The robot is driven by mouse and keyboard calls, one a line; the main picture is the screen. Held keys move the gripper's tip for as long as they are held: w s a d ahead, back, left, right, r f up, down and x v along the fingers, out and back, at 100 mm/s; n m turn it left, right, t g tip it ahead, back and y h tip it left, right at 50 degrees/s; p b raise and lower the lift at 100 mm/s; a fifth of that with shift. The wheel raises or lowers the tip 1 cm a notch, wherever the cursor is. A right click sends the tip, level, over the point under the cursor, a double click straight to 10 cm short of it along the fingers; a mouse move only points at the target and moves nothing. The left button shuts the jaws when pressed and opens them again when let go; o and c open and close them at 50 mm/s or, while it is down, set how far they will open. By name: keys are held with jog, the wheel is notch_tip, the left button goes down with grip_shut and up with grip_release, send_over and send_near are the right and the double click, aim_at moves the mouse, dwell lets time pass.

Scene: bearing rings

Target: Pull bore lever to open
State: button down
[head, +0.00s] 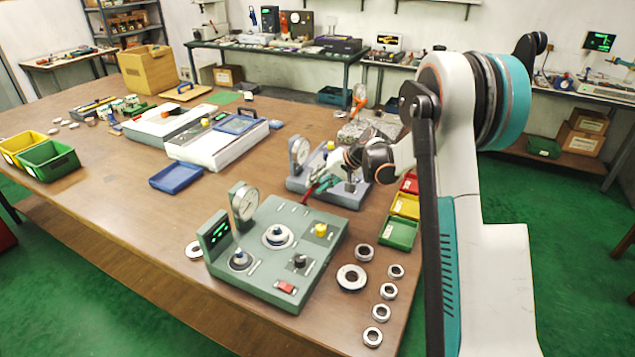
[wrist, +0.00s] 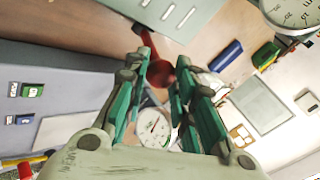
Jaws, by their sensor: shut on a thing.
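The red bore lever (wrist: 148,42) shows in the wrist view, with its round red end (wrist: 160,74) between the fingertips. My gripper (wrist: 168,68) is shut on this lever; its green-padded fingers cover part of it. In the head view my gripper (head: 322,184) is low at the front of the blue-grey gauge station (head: 351,198), and a bit of red shows beside the fingers. The station's round dial (head: 299,151) stands at its left. A dial (wrist: 155,127) is also visible between the fingers in the wrist view. The lever's pivot is hidden.
A green-grey gauge station (head: 325,250) stands close in front. Red, yellow and green bins (head: 398,233) line the right table edge, with several loose bearing rings (head: 351,278) nearby. A blue tray (head: 176,177) lies to the left. The left table front is clear.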

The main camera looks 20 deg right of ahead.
jog(key=shift+s+d+f, duration=0.1)
jog(key=shift+s+f, duration=0.1)
jog(key=shift+f, duration=0.05)
jog(key=c, duration=1.3)
grip_release()
jog(key=shift+d, duration=0.1)
jog(key=shift+r, duration=0.2)
jog(key=v, duration=1.1)
jog(key=shift+s+d+r, duration=0.2)
jog(key=shift+s, duration=0.05)
